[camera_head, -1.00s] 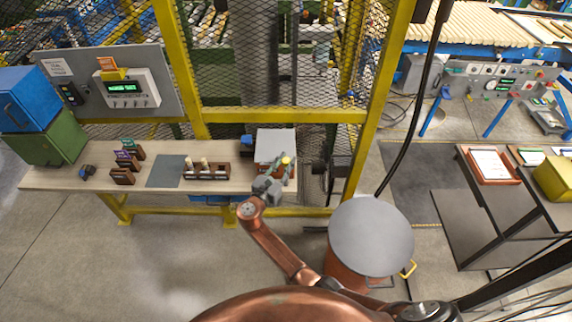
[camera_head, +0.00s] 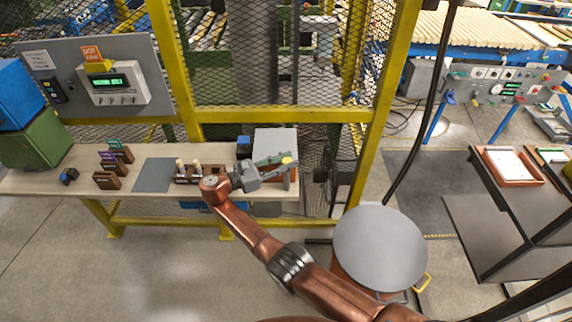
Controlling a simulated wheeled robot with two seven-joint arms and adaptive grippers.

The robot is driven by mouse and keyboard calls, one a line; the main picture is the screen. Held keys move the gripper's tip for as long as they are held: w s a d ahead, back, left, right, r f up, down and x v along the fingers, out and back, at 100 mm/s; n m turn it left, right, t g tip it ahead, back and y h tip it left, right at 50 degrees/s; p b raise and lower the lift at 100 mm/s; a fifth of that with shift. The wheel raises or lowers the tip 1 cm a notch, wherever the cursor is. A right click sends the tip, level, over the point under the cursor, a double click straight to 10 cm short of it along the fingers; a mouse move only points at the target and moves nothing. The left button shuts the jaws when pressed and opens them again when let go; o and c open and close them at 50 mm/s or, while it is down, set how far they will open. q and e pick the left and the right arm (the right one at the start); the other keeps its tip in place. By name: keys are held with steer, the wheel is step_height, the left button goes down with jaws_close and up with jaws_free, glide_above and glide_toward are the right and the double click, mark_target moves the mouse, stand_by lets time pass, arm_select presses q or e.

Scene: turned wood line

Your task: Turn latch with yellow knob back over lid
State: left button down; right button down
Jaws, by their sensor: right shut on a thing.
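The lid (camera_head: 275,140) is a flat grey plate on a box at the right end of the workbench. The yellow knob (camera_head: 288,160) shows near the lid's front right corner. My right gripper (camera_head: 287,168) reaches in from the left along the front of the lid, its fingers shut at the yellow knob. The latch under the knob is mostly hidden by the fingers, so I cannot tell its exact angle. My left gripper is not in view.
The workbench (camera_head: 40,183) holds a rack with pale pegs (camera_head: 183,178), a grey mat (camera_head: 152,175) and several small wooden blocks at left. A yellow fence post (camera_head: 378,110) stands right of the box. A round grey-topped drum (camera_head: 380,245) stands in front.

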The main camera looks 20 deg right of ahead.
mark_target(283, 163)
stand_by(0.4)
steer(key=c, duration=1.6)
jaws_free()
steer(key=shift+s+a, duration=0.2)
steer(key=shift+a, duration=1.05)
steer(key=shift+s+a, duration=0.25)
steer(key=shift+a, duration=0.95)
steer(key=shift+s+a, duration=0.2)
steer(key=shift+a, duration=1.05)
